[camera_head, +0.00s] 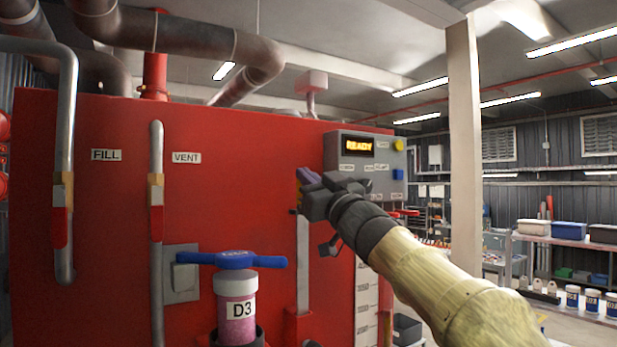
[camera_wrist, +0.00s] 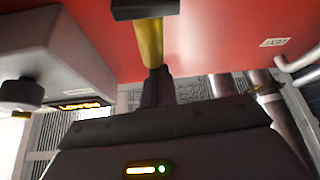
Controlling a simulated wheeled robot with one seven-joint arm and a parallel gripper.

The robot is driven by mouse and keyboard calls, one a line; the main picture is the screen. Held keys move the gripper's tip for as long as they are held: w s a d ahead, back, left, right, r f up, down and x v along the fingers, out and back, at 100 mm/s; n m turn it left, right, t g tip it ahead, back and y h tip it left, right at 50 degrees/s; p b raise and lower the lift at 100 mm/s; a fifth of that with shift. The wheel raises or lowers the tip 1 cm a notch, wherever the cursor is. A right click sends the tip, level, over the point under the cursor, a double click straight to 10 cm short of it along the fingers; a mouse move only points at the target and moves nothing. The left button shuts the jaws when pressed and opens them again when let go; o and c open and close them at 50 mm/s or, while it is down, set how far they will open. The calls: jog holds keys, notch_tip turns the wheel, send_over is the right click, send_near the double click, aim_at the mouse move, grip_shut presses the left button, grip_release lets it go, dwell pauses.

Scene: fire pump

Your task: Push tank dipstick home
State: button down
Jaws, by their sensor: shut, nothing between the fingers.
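My gripper (camera_head: 314,198) is in front of the red tank (camera_head: 240,160), left of and below the control box. Its dark fingers also show in the wrist view (camera_wrist: 158,84), shut and together, with nothing seen between them. A yellow piece (camera_wrist: 149,42) lies in line with the fingertips, with a black bar (camera_wrist: 145,9) across its far end. I cannot tell for certain whether this is the dipstick. A grey upright tube (camera_head: 303,260) stands on the tank front just below my gripper. Its upper end is close to the fingers. My gripper and wrist hide part of this area.
The control box (camera_head: 365,158) with a lit READY display is close on the right. FILL and VENT pipes (camera_head: 157,220) run down on the left. A blue T-handle (camera_head: 232,260) over the D3 container (camera_head: 237,308) stands at the lower left. Shelves (camera_head: 570,240) are farther right.

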jog(key=shift+f, duration=0.1)
notch_tip(320, 180, down, 21)
jog(key=b, duration=1.6)
jog(key=shift+r+b, duration=0.2)
jog(key=shift+b, duration=0.15)
jog(key=shift+r, duration=0.1)
jog(key=shift+w+r+p, duration=0.1)
jog(key=shift+r+p, duration=0.5)
jog(key=shift+p, duration=0.05)
jog(key=b, duration=0.3)
send_near(300, 269)
jog(key=s, duration=0.1)
jog(key=s+d+r, duration=0.1)
jog(key=s, duration=0.1)
jog(key=shift+d+r, duration=0.25)
jog(key=shift+d, duration=0.05)
